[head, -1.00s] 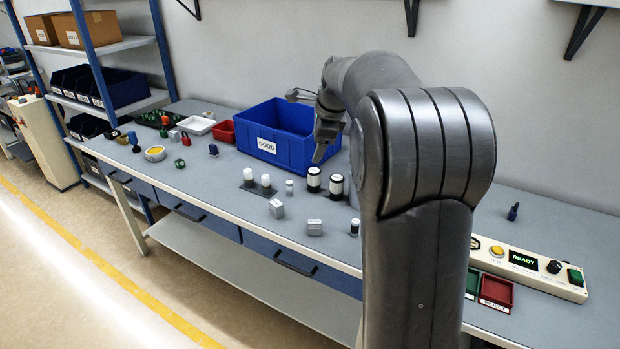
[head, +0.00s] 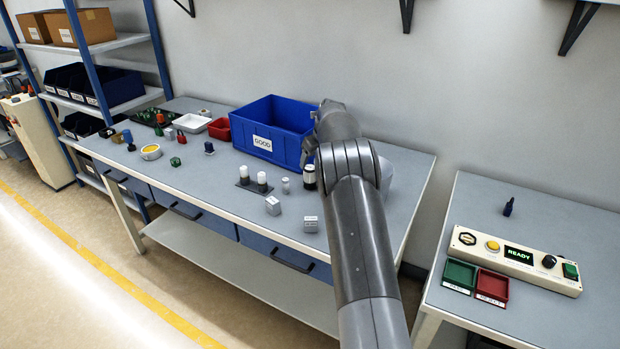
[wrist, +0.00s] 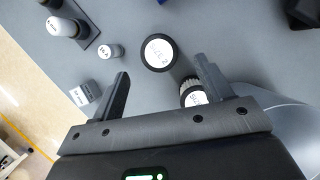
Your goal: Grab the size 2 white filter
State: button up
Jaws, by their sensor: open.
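In the wrist view, a round black-rimmed filter top (wrist: 158,52) with a white label reading "SIZE 2" lies just beyond my gripper (wrist: 163,77). My gripper is open, its fingers apart with nothing held. A second labelled filter top with a ribbed black rim (wrist: 193,96) is close by the right finger, its number unclear. In the head view, one white filter with black ends (head: 309,177) stands upright on the bench beside my arm. My arm hides the other filter and most of my gripper there.
A blue GOOD bin (head: 272,128) stands behind the filters. A control box (head: 515,262) is on the right-hand table.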

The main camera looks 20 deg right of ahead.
aim_at(311, 168)
jog(key=x, duration=0.4)
jog(key=shift+s+x, duration=0.2)
jog(key=shift+x, duration=1.2)
jog(key=shift+s+x, duration=0.15)
jog(key=shift+x, duration=1.2)
jog(key=shift+f, duration=0.1)
jog(key=shift+c, duration=0.4)
jog(key=c, duration=1)
